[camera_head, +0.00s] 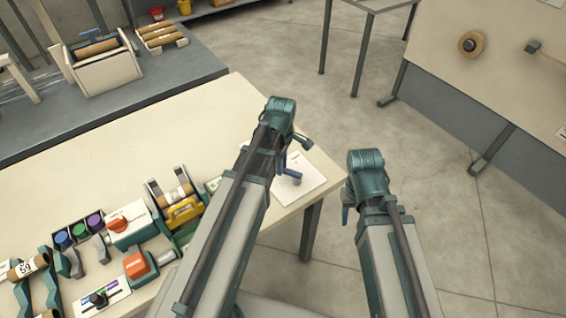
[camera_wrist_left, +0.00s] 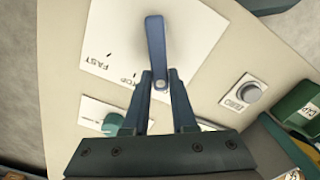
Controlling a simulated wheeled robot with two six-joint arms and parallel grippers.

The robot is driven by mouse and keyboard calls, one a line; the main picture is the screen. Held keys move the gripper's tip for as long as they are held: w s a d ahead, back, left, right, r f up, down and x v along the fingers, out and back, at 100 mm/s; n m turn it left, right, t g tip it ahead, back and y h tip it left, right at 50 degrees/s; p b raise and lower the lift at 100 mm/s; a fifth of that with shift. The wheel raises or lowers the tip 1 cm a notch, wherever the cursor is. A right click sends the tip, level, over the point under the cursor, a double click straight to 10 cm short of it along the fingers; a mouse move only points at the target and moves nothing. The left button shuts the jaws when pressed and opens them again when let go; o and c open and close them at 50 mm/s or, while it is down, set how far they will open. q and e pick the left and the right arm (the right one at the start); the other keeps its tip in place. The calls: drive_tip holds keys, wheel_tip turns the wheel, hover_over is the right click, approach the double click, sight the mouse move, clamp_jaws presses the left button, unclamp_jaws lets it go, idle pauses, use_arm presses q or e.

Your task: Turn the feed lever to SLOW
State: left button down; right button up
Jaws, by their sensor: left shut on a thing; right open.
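The blue feed lever (camera_head: 292,177) stands on a white plate (camera_head: 314,184) near the table's right corner. In the left wrist view the lever (camera_wrist_left: 156,40) runs from its round pivot toward the top edge. The plate (camera_wrist_left: 205,30) carries the words FAST and STOP at the lever's lower left; I cannot see SLOW. My left gripper (camera_wrist_left: 160,76) is shut on the lever, its fingertips at the pivot end. In the head view my left gripper (camera_head: 283,160) is partly hidden by its own arm. My right gripper (camera_head: 346,206) is open and empty, off the table's right side.
A ZERO button (camera_wrist_left: 249,92) and a green part (camera_wrist_left: 300,110) are near the left gripper. The table's (camera_head: 190,130) back middle is clear.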

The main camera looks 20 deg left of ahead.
use_arm(q)
drive_tip(key=shift+s+n, duration=0.2)
drive_tip(key=shift+n, duration=0.2)
drive_tip(key=c, duration=0.7)
unclamp_jaws()
drive_tip(key=shift+r, duration=0.1)
wheel_tip(320, 180, up, 14)
drive_tip(key=p, duration=1.3)
drive_tip(key=shift+f+p, duration=0.2)
drive_tip(key=shift+p, duration=0.2)
